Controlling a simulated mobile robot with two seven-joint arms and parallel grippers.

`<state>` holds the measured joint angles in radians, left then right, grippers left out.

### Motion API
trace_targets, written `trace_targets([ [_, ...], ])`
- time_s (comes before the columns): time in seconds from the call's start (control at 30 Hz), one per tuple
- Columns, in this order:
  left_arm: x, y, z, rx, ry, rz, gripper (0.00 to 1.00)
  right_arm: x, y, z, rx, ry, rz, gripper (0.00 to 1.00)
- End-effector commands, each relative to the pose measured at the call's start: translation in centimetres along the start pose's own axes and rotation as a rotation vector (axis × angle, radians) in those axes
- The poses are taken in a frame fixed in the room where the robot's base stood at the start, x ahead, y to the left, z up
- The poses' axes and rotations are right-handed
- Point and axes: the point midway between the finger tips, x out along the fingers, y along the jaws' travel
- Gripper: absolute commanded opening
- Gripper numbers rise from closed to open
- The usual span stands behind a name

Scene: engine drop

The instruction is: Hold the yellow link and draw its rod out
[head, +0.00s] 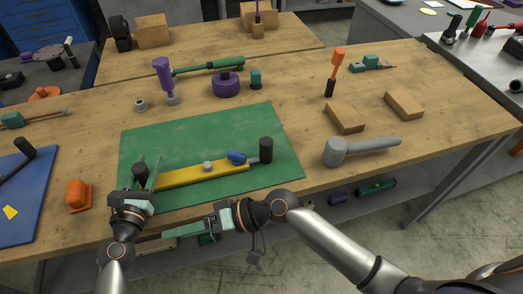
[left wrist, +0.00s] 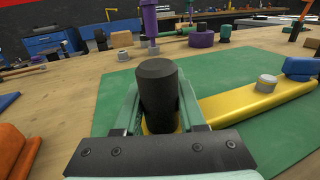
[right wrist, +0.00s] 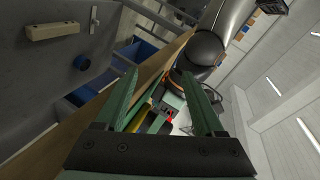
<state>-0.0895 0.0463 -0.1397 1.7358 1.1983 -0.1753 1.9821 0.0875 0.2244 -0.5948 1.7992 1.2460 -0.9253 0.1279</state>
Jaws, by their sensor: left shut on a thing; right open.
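The yellow link (head: 190,174) lies on the green mat (head: 140,140) on the wooden table; a grey round boss (head: 207,166) sits mid-length. A black cylindrical post (left wrist: 158,90) stands at its left end. My left gripper (head: 144,176) is shut on this post, its fingers on both sides. At the link's right end are a blue piece (head: 237,157), a short grey part and a second upright black cylinder (head: 266,149). I cannot tell which part is the rod. My right gripper (head: 175,230) is open and empty near the table's front edge, in front of the link and apart from it.
An orange block (head: 79,195) stands left of the mat. A grey mallet (head: 340,152) and wooden blocks (head: 345,118) lie to its right. A purple-headed tool (head: 163,78) and a purple disc (head: 226,84) stand behind. The mat behind the link is clear.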

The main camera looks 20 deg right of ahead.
Motion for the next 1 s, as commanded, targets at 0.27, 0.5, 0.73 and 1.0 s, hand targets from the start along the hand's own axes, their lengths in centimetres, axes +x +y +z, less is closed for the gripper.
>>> trace_targets([
  [0.27,0.0,0.0,0.1,0.000,-0.001,0.001,0.00,-3.0,-3.7,-4.4,-0.385,-0.224,-0.022,0.70],
  [0.5,0.0,0.0,0.1,0.000,-0.001,0.001,0.00,-12.1,1.1,-12.9,-0.863,-0.461,0.232,0.70],
  [0.73,0.0,0.0,0.1,0.000,-0.001,0.001,0.00,-21.6,2.0,-17.9,-1.127,-0.694,0.370,0.70],
  [1.0,0.0,0.0,0.1,0.000,-0.001,0.001,0.00,-25.8,2.5,-18.8,-1.229,-0.824,0.415,0.70],
])
